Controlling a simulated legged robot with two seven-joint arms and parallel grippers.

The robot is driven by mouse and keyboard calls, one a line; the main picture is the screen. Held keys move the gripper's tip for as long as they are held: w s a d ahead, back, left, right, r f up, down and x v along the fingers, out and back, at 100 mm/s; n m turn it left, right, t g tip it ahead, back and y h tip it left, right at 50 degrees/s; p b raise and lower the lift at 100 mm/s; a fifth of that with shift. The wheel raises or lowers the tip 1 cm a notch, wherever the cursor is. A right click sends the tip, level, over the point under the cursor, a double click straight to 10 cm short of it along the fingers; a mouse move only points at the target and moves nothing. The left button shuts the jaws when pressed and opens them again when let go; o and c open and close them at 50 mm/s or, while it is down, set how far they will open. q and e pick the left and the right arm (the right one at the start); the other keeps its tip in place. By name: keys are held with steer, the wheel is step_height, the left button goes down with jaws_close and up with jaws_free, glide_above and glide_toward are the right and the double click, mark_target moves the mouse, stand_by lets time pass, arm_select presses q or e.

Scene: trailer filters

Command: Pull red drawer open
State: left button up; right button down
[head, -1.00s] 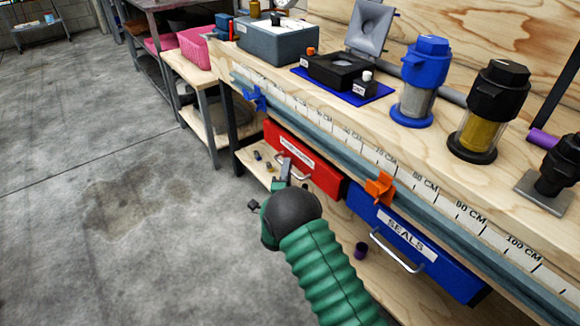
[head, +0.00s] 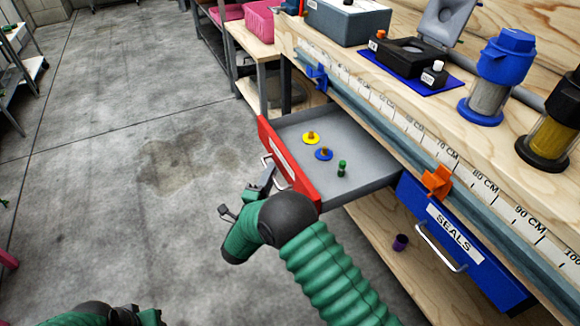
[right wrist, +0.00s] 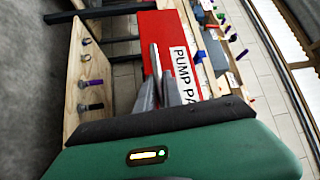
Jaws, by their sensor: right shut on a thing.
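The red drawer (head: 287,160) stands pulled out from under the workbench in the head view. Its grey inside holds a yellow piece (head: 311,138), a blue piece (head: 324,154) and a small green piece (head: 342,168). My right gripper (head: 267,178) is at the drawer's front, shut on its metal handle (head: 274,172).
A blue drawer labelled SEALS (head: 455,240) is shut to the right. An orange clamp (head: 437,182) and a blue clamp (head: 318,77) sit on the bench's front rail. A purple cup (head: 400,242) stands on the lower shelf. The floor left of the drawer is clear.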

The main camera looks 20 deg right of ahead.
arm_select(q)
steer(key=shift+f, duration=0.15)
arm_select(e)
steer(key=shift+s+a+f, duration=0.15)
steer(key=shift+a, duration=0.75)
steer(key=shift+s+a+f, duration=0.1)
steer(key=shift+a+f, duration=0.05)
steer(key=shift+a, duration=0.75)
steer(key=c, duration=1.5)
jaws_free()
steer(key=shift+r, duration=0.1)
steer(key=shift+w, duration=0.1)
